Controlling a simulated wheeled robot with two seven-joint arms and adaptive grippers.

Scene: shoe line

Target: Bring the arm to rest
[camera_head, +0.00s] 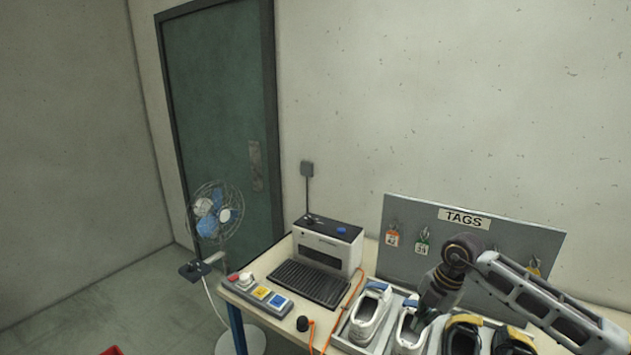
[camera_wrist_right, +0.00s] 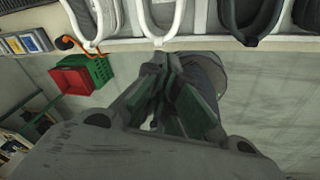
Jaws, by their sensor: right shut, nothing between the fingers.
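My right arm comes in from the right in the head view. My right gripper (camera_head: 426,312) hangs downward in front of the tag board, over or near the row of shoes. In the right wrist view the gripper (camera_wrist_right: 172,62) is shut, with its green-padded fingers together and nothing between them. White shoes (camera_head: 369,312) stand in a tray (camera_head: 341,334), with darker yellow-collared shoes (camera_head: 462,336) to their right. The shoes' heels also line the top of the right wrist view (camera_wrist_right: 160,28). My left gripper is not in view.
A grey TAGS board (camera_head: 400,266) with hanging tags stands behind the shoes. A boxy machine (camera_head: 327,246), a button panel (camera_head: 257,294) and an orange cable (camera_head: 351,292) are on the table's left. A fan (camera_head: 216,212) stands by the door. The right wrist view shows red and green crates (camera_wrist_right: 98,68).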

